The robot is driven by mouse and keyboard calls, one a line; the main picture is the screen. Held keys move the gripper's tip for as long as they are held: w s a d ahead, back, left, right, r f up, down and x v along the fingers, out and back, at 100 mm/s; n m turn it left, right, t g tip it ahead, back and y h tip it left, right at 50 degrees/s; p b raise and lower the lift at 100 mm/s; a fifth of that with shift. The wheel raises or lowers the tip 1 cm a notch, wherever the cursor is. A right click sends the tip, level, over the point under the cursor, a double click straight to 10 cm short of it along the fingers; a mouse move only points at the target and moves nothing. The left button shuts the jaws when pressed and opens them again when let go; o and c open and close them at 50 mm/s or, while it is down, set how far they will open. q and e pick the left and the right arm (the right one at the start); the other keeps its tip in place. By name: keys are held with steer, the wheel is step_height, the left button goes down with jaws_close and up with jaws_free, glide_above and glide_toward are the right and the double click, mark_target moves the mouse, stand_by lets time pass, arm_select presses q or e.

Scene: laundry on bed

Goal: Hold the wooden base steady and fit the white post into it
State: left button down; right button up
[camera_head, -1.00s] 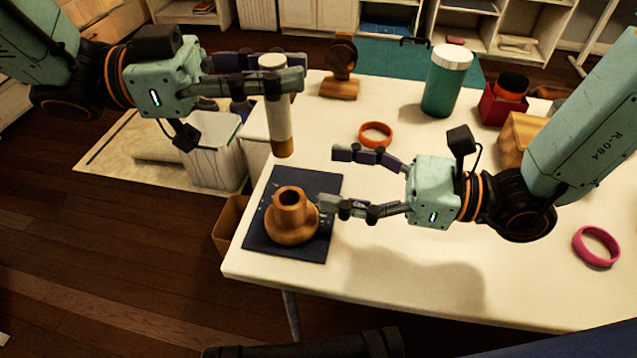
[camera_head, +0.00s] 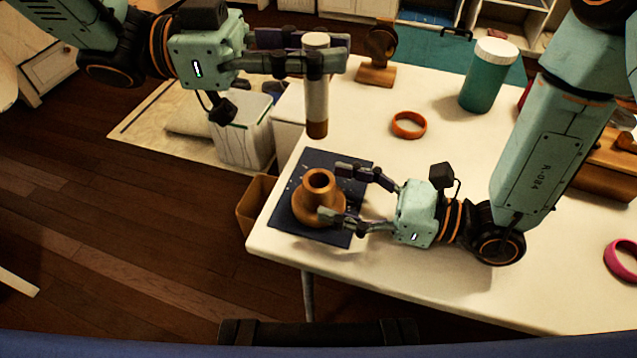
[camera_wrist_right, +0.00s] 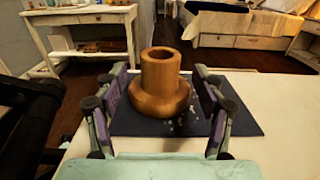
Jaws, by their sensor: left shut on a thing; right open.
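The wooden base (camera_head: 312,207) stands upright on a dark blue mat (camera_head: 297,232) near the table's front left corner, its round socket open at the top. My right gripper (camera_head: 338,195) is open, with one finger on each side of the base. In the right wrist view the base (camera_wrist_right: 160,88) stands between the open fingers (camera_wrist_right: 160,100), with gaps visible on both sides. My left gripper (camera_head: 325,62) is shut on the white post (camera_head: 317,95), which has a brown lower end. It holds the post upright in the air, above and beyond the base.
An orange ring (camera_head: 409,125), a green jar with a white lid (camera_head: 488,76) and a wooden stand (camera_head: 377,55) are farther back on the white table (camera_head: 440,280). A pink ring (camera_head: 622,259) lies at the right. A cardboard box (camera_head: 254,203) is below the left edge.

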mark_target(319, 187)
steer(key=shift+x, duration=1.85)
steer(key=c, duration=1.3)
